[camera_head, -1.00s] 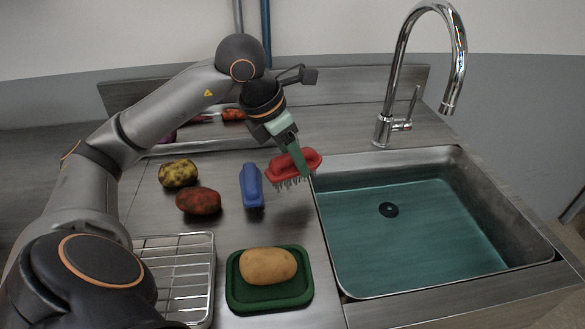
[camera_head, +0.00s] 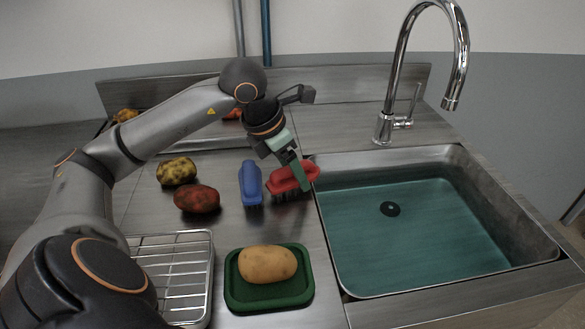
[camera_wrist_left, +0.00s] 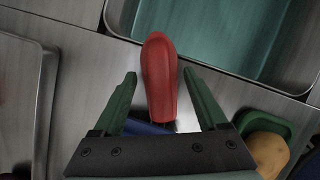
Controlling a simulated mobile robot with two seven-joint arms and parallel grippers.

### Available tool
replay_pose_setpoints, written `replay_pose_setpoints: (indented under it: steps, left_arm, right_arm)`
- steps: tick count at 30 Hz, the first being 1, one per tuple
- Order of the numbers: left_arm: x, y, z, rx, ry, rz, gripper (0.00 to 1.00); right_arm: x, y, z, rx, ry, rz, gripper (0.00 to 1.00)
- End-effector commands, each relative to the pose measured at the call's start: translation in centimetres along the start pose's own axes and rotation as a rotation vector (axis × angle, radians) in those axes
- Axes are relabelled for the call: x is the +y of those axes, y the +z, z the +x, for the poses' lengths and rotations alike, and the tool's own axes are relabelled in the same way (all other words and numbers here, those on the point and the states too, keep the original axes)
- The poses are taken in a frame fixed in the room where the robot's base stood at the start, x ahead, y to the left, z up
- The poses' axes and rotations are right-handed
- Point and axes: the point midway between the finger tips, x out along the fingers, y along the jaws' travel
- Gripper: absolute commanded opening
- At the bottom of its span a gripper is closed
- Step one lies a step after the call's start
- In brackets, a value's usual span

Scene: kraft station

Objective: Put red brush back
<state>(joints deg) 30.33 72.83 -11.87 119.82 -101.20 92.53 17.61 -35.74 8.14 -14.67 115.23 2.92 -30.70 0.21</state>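The red brush (camera_head: 284,180) rests bristles down on the steel counter, just left of the sink and right of the blue brush (camera_head: 250,182). My left gripper (camera_head: 298,173) is down at the red brush's right part, its fingers partly hiding it. In the left wrist view, the open fingers (camera_wrist_left: 159,74) stand on either side of the red brush (camera_wrist_left: 161,92) with a gap on both sides. A bit of the blue brush (camera_wrist_left: 145,127) shows behind the gripper there. My right gripper is in neither view.
The sink (camera_head: 335,268) holds water, with a tall faucet (camera_head: 385,120) behind. A potato (camera_head: 267,264) sits on a green tray (camera_head: 268,300) in front. A wire rack (camera_head: 180,265), a red potato (camera_head: 197,198) and a yellow potato (camera_head: 177,171) are at left.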

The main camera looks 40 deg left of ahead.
Motion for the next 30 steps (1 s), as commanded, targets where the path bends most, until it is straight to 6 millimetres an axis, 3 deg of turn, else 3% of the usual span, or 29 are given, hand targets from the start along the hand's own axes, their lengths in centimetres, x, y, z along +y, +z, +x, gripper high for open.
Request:
replay_pose_setpoints:
  steps: [3,13,24,30]
  left_arm:
    - [0.0,0.0,0.0,0.000,0.000,0.000,0.86]
    - [0.0,0.2,-0.7,-0.001,0.001,0.000,0.86]
    - [0.1,0.3,-8.3,-0.004,0.004,-0.001,0.86]
    - [0.0,0.2,-11.3,-0.002,0.001,0.000,0.86]
  right_arm:
    - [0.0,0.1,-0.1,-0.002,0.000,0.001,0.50]
    - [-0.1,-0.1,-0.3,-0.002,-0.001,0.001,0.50]
    - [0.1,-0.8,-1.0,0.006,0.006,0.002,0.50]
    - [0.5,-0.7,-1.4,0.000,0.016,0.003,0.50]
